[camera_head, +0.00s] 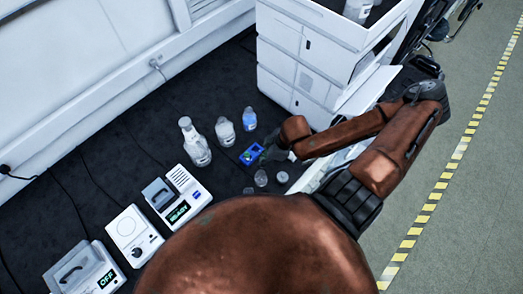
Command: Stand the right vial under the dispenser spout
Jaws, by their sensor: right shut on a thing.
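My right gripper (268,156) is at the right edge of a small blue rack (251,154) on the dark bench. It is shut on what seems to be a vial, but the held thing is mostly hidden by the fingers and very small. A small green spot shows in the rack. I cannot make out the dispenser spout for certain. My left gripper is not in view.
A tall bottle (196,146), a white-topped bottle (225,132) and a blue bottle (249,119) stand behind the rack. Small clear containers (261,178) stand in front. The white instrument stack (305,65) rises behind. Bench devices (180,195) stand at left.

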